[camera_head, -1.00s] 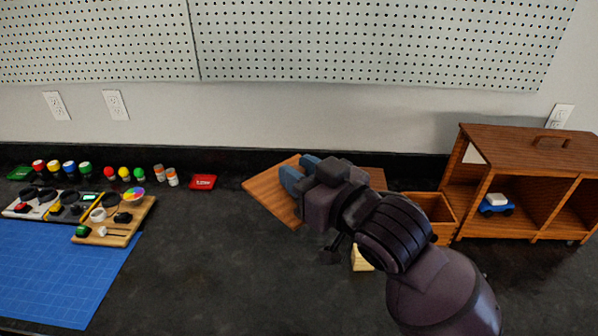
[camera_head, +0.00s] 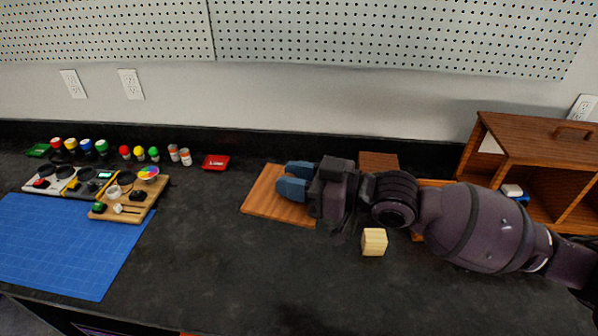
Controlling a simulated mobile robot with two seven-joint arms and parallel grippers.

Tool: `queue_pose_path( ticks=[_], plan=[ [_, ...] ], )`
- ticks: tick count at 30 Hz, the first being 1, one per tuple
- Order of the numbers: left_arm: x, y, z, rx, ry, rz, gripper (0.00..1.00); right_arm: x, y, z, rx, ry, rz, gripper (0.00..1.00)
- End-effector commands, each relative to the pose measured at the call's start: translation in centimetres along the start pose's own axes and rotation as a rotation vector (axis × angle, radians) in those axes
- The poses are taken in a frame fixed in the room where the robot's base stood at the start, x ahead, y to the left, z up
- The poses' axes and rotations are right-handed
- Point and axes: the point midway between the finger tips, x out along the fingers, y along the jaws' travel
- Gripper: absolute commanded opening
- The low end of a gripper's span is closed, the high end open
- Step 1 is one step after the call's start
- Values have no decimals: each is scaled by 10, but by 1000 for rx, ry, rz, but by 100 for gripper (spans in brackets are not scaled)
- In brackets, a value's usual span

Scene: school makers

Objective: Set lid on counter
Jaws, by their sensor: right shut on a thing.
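The lid (camera_head: 268,205) is a flat, reddish-brown wooden board over the counter (camera_head: 200,270), left of centre. It looks level and lies on or just above the counter; I cannot tell which. My right gripper (camera_head: 291,186), with blue fingertips, is shut on its right part. The gripper and forearm hide part of the board and what is behind. My left gripper is not in view.
A wooden cabinet (camera_head: 535,140) with a small toy car (camera_head: 513,192) stands at the right. A pale wooden block (camera_head: 374,241) sits below my right wrist. Brown wood (camera_head: 379,160) shows behind my arm. A red tray (camera_head: 215,162), jars, palette and blue mat (camera_head: 70,245) are left.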

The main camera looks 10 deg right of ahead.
Motion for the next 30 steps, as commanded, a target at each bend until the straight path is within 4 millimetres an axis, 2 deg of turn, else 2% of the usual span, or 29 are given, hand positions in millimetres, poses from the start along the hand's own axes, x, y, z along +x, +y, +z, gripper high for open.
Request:
queue_pose_path(
  ticks=[30],
  plan=[
    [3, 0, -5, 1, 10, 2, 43, 16, 3, 24, -16, 0, -245, 6]
  ],
)
